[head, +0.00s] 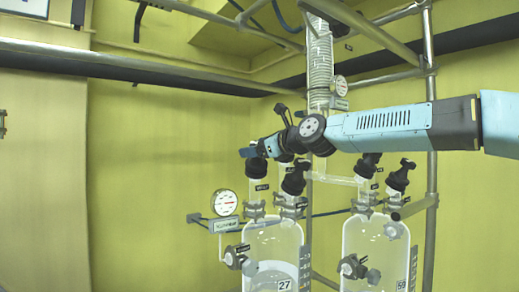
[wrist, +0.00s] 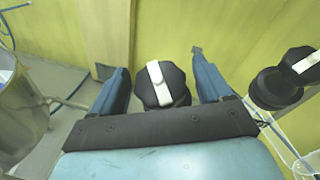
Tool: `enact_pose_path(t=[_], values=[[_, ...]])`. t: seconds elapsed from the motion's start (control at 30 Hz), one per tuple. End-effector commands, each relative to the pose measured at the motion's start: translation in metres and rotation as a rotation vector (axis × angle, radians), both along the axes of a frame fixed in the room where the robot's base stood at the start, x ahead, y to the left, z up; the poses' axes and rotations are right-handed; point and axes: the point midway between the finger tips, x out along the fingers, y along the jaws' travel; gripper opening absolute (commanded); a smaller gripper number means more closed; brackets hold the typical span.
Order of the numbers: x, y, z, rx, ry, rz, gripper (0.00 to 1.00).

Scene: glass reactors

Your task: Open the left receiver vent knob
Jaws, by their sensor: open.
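The left receiver (head: 272,245) is a clear glass vessel tagged 27 in the head view. A black knob (head: 257,167) sits atop its left neck, partly hidden by my gripper (head: 250,152). In the wrist view a black knob (wrist: 160,85) with a white bar across its top lies between the two blue fingers of my gripper (wrist: 160,62). The fingers are apart, with a gap on each side of the knob. The white bar runs nearly lengthwise in the wrist view, slightly tilted.
A second black knob with a white bar (wrist: 300,62) is close at the right in the wrist view. The right receiver (head: 375,245), a dial gauge (head: 225,203) and metal frame poles (head: 431,100) stand nearby. A metal vessel (wrist: 18,110) is at the wrist view's left.

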Motion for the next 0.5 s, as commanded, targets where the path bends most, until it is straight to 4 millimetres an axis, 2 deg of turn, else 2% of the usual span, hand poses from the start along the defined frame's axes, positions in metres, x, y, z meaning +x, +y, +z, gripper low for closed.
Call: enact_pose_path(t=[0.5], values=[[0.0007, -0.0010, -0.0005, 0.089, 0.008, -0.158, 0.78]])
